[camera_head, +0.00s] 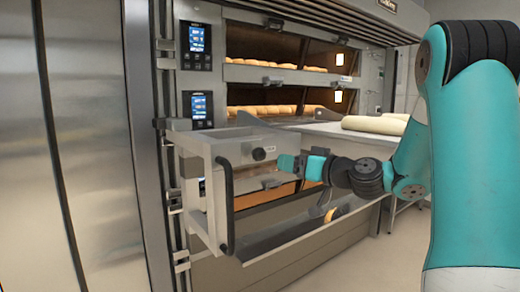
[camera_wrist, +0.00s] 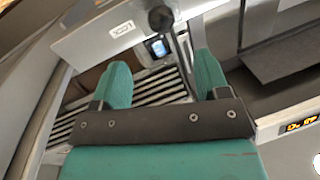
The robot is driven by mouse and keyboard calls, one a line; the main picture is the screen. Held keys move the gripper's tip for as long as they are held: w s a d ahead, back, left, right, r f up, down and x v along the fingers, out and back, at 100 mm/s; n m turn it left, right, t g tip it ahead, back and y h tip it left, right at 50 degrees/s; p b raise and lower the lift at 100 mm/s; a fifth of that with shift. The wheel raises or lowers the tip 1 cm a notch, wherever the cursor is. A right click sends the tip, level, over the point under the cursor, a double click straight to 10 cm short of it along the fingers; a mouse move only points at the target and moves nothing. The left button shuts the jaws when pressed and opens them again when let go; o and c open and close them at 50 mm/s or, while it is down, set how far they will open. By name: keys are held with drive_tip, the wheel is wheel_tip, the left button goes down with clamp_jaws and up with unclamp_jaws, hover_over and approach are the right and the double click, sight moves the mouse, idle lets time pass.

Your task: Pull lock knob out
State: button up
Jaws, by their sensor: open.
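The lock knob (camera_head: 258,154) is a small round black knob on the pale metal front of the frame (camera_head: 225,150) that stands out from the deck oven. It also shows at the top of the wrist view as a dark round knob (camera_wrist: 160,18), beyond my fingertips. My gripper (camera_head: 287,162) is just right of the knob in the head view. In the wrist view my gripper (camera_wrist: 162,70) has its two teal fingers spread apart with nothing between them. I see no contact with the knob.
A black upright handle (camera_head: 228,205) is on the frame's left front. A small white label (camera_wrist: 122,29) sits beside the knob. Bread loaves (camera_head: 270,110) fill the oven decks. A surface with pale dough rolls (camera_head: 372,125) lies behind my arm. Floor at the right is clear.

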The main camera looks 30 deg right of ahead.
sight(264, 155)
drive_tip(key=p+x, duration=0.5)
drive_tip(key=x, duration=0.5)
drive_tip(key=shift+w+a+r, duration=0.2)
drive_tip(key=shift+w, duration=0.05)
drive_tip(key=shift+w+a+f, duration=0.15)
drive_tip(key=shift+w+f, duration=0.05)
drive_tip(key=shift+w, duration=0.45)
